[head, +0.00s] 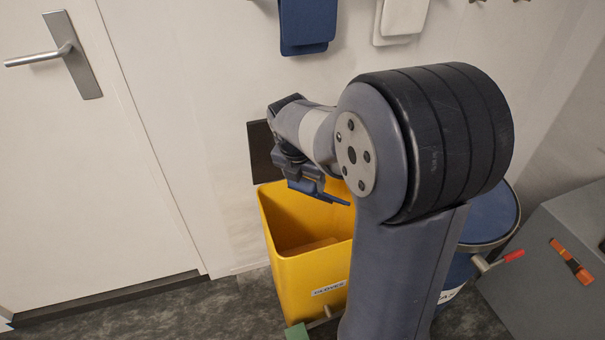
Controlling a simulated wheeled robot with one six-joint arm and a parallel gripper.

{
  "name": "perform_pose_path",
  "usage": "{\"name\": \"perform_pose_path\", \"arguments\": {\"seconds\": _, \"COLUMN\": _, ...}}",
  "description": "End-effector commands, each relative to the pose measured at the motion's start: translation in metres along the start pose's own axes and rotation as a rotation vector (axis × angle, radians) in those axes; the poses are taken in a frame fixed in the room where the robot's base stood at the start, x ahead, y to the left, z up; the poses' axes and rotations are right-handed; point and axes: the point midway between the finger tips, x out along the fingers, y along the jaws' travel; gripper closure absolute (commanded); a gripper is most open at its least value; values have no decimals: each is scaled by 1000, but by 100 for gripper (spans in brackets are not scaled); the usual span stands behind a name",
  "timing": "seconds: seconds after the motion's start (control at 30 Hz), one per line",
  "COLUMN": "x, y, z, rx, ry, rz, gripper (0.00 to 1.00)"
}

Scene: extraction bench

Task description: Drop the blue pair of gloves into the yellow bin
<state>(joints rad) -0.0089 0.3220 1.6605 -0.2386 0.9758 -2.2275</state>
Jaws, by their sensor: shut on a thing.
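The yellow bin (282,232) stands on the floor against the wall, open at the top, with a white label on its front. Part of it is hidden behind my arm. My gripper (308,186) is over the bin's opening, near its back rim. It is shut on a thin dark-blue thing, which I take to be the blue pair of gloves (334,198). Only a small part of it shows, and the rest is hidden by the gripper and my arm. A brownish patch shows inside the bin.
A white door (85,170) is at left. A blue drum (489,215) with a red-tipped handle and a grey cabinet (560,235) stand at right. A green block (296,332) is by the bin's front.

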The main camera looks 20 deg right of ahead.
Motion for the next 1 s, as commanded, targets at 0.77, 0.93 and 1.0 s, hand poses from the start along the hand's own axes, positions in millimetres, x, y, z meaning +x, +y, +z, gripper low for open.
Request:
{"name": "perform_pose_path", "arguments": {"seconds": 0.77, "x": 58, "y": 0, "z": -18, "rx": 0, "ry": 0, "rz": 0, "gripper": 61}}
{"name": "perform_pose_path", "arguments": {"seconds": 0.93, "x": 77, "y": 0, "z": -23, "rx": 0, "ry": 1, "rz": 0, "gripper": 61}}
{"name": "perform_pose_path", "arguments": {"seconds": 1.0, "x": 85, "y": 0, "z": -26, "rx": 0, "ry": 0, "rz": 1, "gripper": 61}}
